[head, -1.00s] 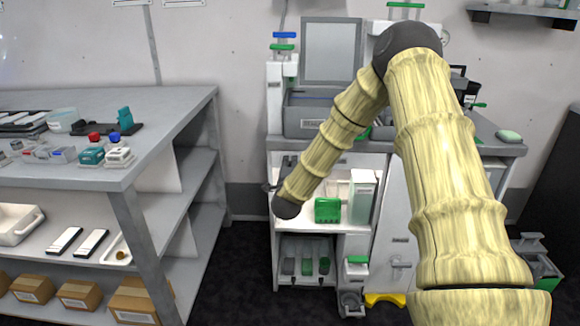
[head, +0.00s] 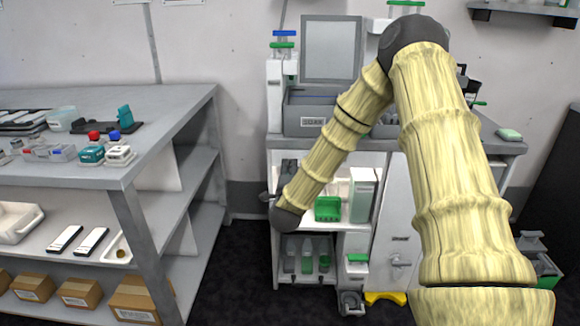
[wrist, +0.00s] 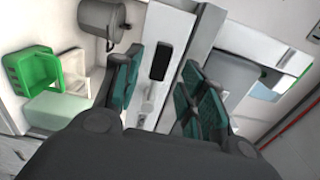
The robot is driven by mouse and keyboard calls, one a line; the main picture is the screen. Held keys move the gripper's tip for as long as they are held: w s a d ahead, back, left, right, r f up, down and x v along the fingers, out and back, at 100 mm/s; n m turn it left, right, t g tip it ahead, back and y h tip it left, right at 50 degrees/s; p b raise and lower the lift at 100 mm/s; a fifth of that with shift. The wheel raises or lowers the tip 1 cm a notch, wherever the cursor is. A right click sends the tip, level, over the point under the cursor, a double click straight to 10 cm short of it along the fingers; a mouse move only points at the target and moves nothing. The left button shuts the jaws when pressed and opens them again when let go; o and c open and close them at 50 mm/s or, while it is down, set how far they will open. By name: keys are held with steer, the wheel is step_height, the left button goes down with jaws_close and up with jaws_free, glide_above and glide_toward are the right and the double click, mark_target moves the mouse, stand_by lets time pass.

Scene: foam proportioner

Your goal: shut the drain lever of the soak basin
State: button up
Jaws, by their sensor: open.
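The soak basin (head: 305,122) is a grey box with a "SOAK" label, on top of the white cabinet in the head view. I cannot make out its drain lever for certain; my arm covers part of the area at its right. In the wrist view my gripper (wrist: 160,88) is open, with teal pads on dark fingers. Nothing is held between them. A pale upright strip with a dark rounded slot or grip (wrist: 161,62) shows between the fingers; I cannot tell whether they touch it. In the head view the gripper is not clearly visible.
A grey cylinder (wrist: 97,20) lies beside the left finger in the wrist view. A green tray (head: 327,209) and a pale box (head: 361,196) sit on the cabinet shelf. A grey workbench (head: 165,120) stands at left, with dark floor between.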

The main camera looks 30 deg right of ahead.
steer(key=v, duration=0.6)
steer(key=shift+s+a, duration=0.15)
steer(key=shift+a, duration=0.05)
